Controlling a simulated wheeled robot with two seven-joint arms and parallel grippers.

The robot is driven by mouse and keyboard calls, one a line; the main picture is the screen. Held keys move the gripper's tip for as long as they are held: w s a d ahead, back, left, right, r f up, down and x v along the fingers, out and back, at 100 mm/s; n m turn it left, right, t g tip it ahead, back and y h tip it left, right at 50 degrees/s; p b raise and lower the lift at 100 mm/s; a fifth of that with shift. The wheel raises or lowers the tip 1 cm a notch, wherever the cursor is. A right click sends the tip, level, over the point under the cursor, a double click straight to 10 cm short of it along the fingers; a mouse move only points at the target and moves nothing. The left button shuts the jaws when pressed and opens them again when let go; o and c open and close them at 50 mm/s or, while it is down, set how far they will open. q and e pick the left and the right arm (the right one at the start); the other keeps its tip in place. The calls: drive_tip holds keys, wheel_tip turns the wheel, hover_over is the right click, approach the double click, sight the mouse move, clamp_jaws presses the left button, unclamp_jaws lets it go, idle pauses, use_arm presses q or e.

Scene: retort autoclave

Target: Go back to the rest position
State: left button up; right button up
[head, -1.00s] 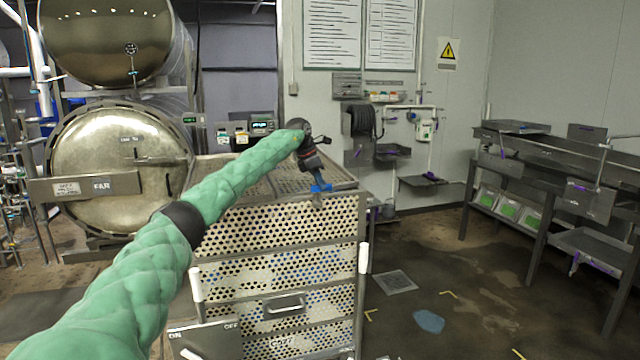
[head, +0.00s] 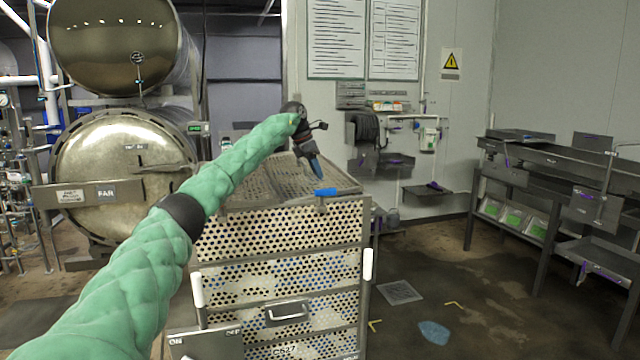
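My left arm, in a green quilted sleeve, reaches in from the lower left of the head view. Its dark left gripper (head: 316,172) points down over the near right part of the perforated metal basket cart (head: 285,222). A small blue latch or handle (head: 325,192) sits on the cart's top front edge, just below the gripper tips. A narrow gap seems to show between tips and blue part. The fingers are too small to tell whether they are open or shut. My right gripper is out of view.
A retort autoclave (head: 120,165) with a round closed door stands at left, a second vessel (head: 115,45) above it. A metal bench (head: 520,170) runs along the right. Wet floor between cart and bench is mostly clear, with a blue patch (head: 433,332).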

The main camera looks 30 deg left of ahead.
use_arm(q)
drive_tip(key=shift+s+a+r, duration=0.15)
drive_tip(key=shift+s+r, duration=0.05)
drive_tip(key=shift+r, duration=0.35)
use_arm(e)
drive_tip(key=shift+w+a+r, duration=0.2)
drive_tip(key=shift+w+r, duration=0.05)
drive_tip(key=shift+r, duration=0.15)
